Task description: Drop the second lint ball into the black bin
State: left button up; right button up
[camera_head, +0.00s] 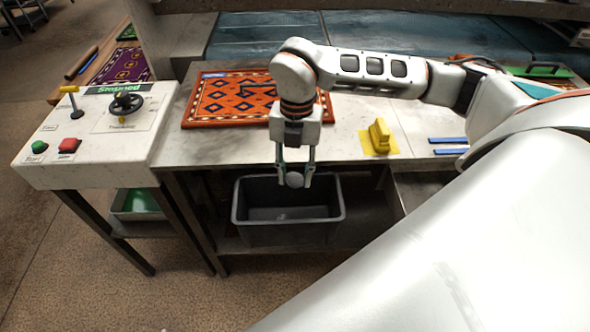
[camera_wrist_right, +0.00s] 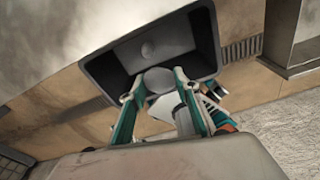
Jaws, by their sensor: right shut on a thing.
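My right gripper (camera_head: 294,178) is shut on a grey, round lint ball (camera_head: 294,180). It points down over the open top of the black bin (camera_head: 290,228), which looks dark grey and stands below the front edge of the table. In the right wrist view the held lint ball (camera_wrist_right: 159,80) is between the fingertips, in front of the bin (camera_wrist_right: 205,42). My left gripper is in neither view.
An orange patterned rug (camera_head: 212,105) lies on the table behind my right gripper. A yellow block (camera_head: 379,136) and blue strips (camera_head: 448,140) lie to the right. A control panel (camera_head: 92,140) with buttons and a dial stands at the left.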

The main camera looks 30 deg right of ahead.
jog(key=o, duration=0.9)
jog(key=shift+c, duration=0.2)
jog(key=shift+f, duration=0.1)
jog(key=shift+r, duration=0.2)
notch_tip(320, 180, up, 12)
jog(key=w+d, duration=0.1)
jog(key=shift+f, duration=0.2)
